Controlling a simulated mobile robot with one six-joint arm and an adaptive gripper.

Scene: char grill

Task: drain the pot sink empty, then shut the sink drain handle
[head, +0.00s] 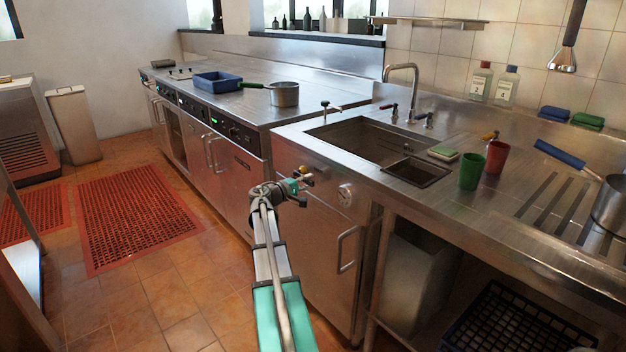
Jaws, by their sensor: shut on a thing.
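The pot sink (345,131) is a steel basin set in the counter, with a smaller basin at its front right. I cannot tell whether water stands in it. My gripper (301,181) is at the upper front panel below the sink, at the end of my teal and grey arm. It is shut on what looks like the sink drain handle (308,172), a small brass-coloured fitting on that panel. My fingers hide part of the handle, so its exact angle is unclear.
The faucet (414,90) stands behind the sink.

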